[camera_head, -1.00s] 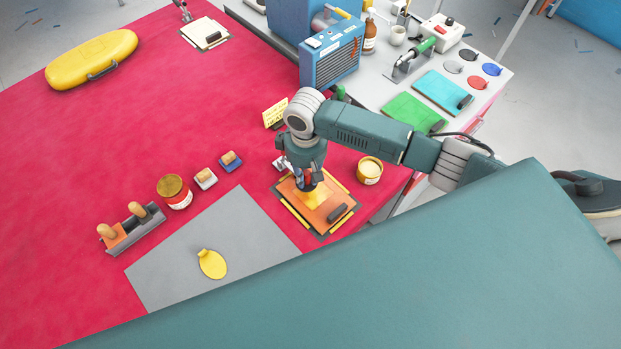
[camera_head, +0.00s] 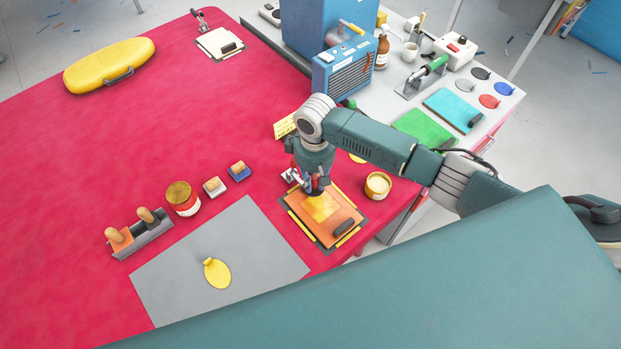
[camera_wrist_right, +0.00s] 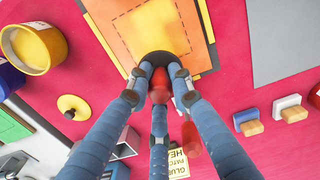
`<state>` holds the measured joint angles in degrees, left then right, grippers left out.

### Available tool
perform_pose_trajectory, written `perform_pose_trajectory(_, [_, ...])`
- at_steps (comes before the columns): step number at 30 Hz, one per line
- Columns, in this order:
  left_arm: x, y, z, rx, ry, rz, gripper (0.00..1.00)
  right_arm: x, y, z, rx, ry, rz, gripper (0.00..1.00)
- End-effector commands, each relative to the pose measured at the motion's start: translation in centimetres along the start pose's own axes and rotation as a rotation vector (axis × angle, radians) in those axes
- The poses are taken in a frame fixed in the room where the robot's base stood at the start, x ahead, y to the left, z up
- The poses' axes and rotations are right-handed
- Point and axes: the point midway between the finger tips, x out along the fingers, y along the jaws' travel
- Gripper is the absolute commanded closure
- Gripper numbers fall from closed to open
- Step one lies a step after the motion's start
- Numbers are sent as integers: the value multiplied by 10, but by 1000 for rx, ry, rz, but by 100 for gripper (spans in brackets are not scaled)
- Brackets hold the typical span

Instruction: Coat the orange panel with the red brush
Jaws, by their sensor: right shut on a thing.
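The orange panel (camera_head: 341,217) lies on a dark board with yellow strips along its edges, at the near right of the red table. A yellow square patch (camera_head: 321,207) shows on it; in the right wrist view the patch (camera_wrist_right: 152,27) has a dashed outline. My right gripper (camera_head: 312,188) is over the panel's far-left end, shut on the red brush (camera_wrist_right: 160,84). The brush's dark round head (camera_wrist_right: 158,58) is at the panel's edge beside the patch; whether it touches is unclear. The fingers hide part of the handle. My left gripper is out of view.
An open tin (camera_head: 378,186) stands right of the panel. A grey mat (camera_head: 190,275) with a yellow oval patch (camera_head: 217,273) lies to the left.

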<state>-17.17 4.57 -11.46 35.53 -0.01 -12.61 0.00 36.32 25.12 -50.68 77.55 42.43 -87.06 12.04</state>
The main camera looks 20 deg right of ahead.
Motion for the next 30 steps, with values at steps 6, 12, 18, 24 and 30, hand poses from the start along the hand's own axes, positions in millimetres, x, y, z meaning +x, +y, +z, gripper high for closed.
perform_pose_trajectory(6, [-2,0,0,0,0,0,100,2,-1,20,1,-4,1,100])
perform_pose_trajectory(12, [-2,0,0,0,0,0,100,2,-2,25,0,-4,1,100])
perform_pose_trajectory(18, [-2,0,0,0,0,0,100,2,-3,43,1,-6,1,100])
perform_pose_trajectory(24, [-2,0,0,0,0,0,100,1,-4,54,0,-5,1,100])
perform_pose_trajectory(30, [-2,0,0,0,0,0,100,1,-4,62,0,-5,1,100])
